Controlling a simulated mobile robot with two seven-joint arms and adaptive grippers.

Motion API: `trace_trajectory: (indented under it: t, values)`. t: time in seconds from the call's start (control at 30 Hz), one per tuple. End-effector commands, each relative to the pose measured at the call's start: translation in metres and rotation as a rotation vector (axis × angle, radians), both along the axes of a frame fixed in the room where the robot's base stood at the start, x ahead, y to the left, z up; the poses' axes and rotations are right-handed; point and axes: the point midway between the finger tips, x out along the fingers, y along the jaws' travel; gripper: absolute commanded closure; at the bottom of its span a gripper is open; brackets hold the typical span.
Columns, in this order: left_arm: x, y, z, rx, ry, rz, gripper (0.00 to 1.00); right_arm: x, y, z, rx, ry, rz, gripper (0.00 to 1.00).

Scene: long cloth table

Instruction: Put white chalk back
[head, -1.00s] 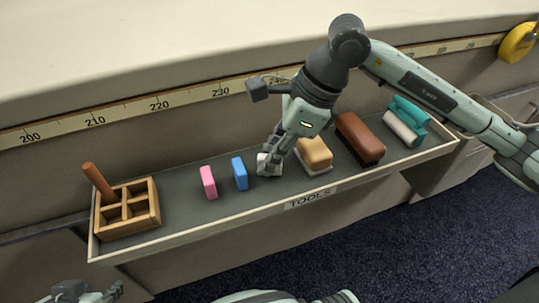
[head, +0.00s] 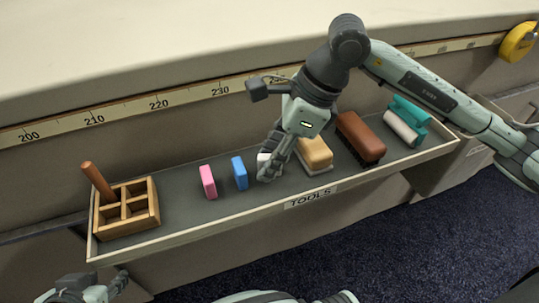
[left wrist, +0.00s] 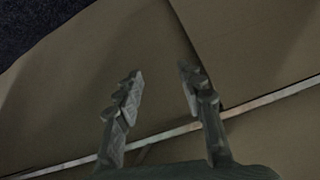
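The white chalk (head: 263,159) looks like a pale block in the grey tool tray (head: 180,229), right of a blue chalk (head: 240,174) and a pink chalk (head: 208,182). My right gripper (head: 268,172) is down in the tray at the white chalk, its fingers partly covering it. I cannot tell whether they are closed on it. A wooden holder (head: 143,220) with square compartments stands at the tray's left end, a brown stick (head: 97,181) upright in its rear left compartment. My left gripper (head: 92,290) is low at the left; the left wrist view shows it open and empty (left wrist: 158,80).
Right of my right gripper lie a tan block (head: 315,152), a brown brush (head: 360,138) and a teal object with a white roll (head: 408,120). A ruler strip (head: 130,112) runs along the table edge. A yellow tape measure (head: 519,42) hangs at far right.

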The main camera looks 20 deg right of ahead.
Motion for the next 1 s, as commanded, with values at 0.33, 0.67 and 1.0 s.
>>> trace_trajectory:
  t: [0.33,0.67,1.0]
  values:
    - [-0.011,0.016,-0.003,0.032,0.061,0.025,0.61,0.000,0.000,0.004,0.000,0.000,0.000,0.65]
    - [-0.037,0.033,-0.013,0.065,0.179,0.064,0.61,-0.009,-0.027,0.070,-0.001,-0.005,-0.002,0.65]
    - [-0.054,0.043,-0.017,0.086,0.256,0.093,0.61,-0.016,-0.044,0.110,0.000,-0.001,0.000,0.65]
